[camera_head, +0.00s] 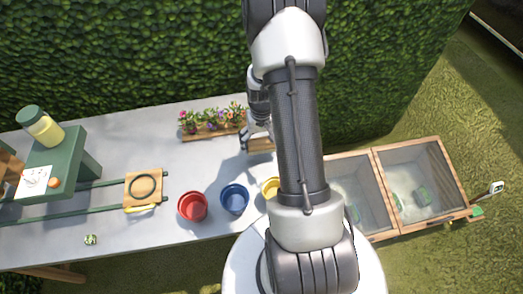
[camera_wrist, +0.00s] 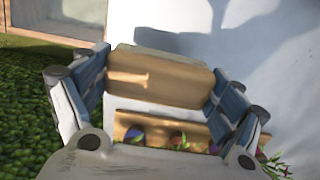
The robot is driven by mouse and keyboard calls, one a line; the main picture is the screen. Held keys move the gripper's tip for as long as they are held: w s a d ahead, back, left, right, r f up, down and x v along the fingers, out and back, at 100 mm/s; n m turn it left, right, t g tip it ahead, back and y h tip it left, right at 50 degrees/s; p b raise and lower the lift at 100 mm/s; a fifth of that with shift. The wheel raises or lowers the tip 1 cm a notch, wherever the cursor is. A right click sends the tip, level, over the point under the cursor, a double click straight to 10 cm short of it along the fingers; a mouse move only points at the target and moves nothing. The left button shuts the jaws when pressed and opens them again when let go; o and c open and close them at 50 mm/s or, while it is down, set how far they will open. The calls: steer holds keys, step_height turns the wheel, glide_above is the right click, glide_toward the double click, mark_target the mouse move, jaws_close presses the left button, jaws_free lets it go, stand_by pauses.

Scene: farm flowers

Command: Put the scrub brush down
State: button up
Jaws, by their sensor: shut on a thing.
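The scrub brush (camera_wrist: 158,82) is a tan wooden block with a paler strip along its far edge. It sits between the two fingers of my gripper (camera_wrist: 156,90), which is shut on it. In the head view, my gripper (camera_head: 258,136) is over the right part of the pale table (camera_head: 120,232), and the brush (camera_head: 262,145) shows as a small tan block beside my arm. The brush is just right of the flower planter. I cannot tell whether it touches the table top. My arm hides part of the table to the right.
The wooden flower planter (camera_head: 213,133) stands near the back edge. A red pot (camera_head: 193,206), a blue pot (camera_head: 235,198) and a partly hidden yellow pot (camera_head: 270,188) stand near the front. Wood-framed bins (camera_head: 420,190) are at right. A green stand (camera_head: 75,158) is at left.

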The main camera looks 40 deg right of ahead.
mark_target(262, 150)
steer(key=shift+f+b, duration=0.55)
steer(key=shift+f, duration=1.45)
steer(key=shift+f, duration=0.2)
steer(key=o, duration=0.8)
steer(key=shift+o, duration=0.2)
